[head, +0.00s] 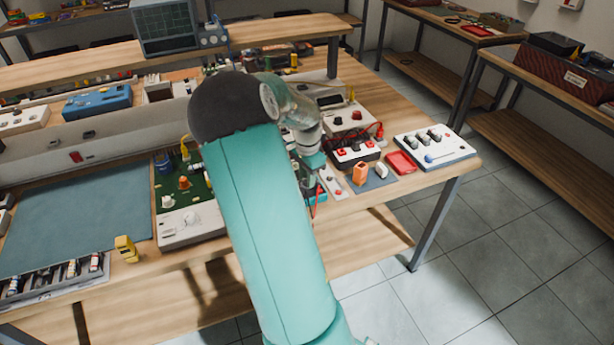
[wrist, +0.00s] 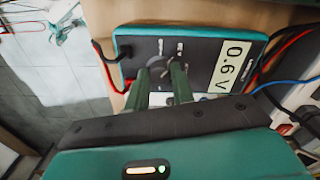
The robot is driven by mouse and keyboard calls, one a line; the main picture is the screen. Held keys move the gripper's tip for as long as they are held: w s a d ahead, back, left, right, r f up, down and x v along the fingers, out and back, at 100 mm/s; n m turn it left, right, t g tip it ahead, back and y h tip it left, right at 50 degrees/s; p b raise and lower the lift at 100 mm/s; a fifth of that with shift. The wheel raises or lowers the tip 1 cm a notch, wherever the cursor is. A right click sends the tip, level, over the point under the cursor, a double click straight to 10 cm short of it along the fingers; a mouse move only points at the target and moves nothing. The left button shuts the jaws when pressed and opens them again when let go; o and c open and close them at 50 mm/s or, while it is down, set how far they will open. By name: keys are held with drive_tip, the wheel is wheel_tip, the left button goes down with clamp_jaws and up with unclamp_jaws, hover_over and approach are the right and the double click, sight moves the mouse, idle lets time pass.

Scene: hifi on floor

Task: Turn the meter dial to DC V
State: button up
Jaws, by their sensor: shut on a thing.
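The meter (wrist: 205,48) is a dark-faced box with a teal edge, lying on the wooden bench in the wrist view. Its display (wrist: 231,66) reads 0.6 V, seen sideways. The dark round dial (wrist: 157,66) is on the meter's face, partly hidden by my fingers. My gripper (wrist: 168,72) is shut on the dial, one finger on each side. The labels around the dial are too small and blurred to read, so its setting cannot be told. In the head view my arm hides most of the meter.
Red and black leads (wrist: 103,65) run from the meter's left end, and a blue cable (wrist: 285,80) passes at its right.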

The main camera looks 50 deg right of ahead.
drive_tip(key=shift+m, duration=0.4)
drive_tip(key=o, duration=1)
wheel_tip(320, 180, up, 14)
drive_tip(key=shift+f, duration=0.1)
idle(0.4)
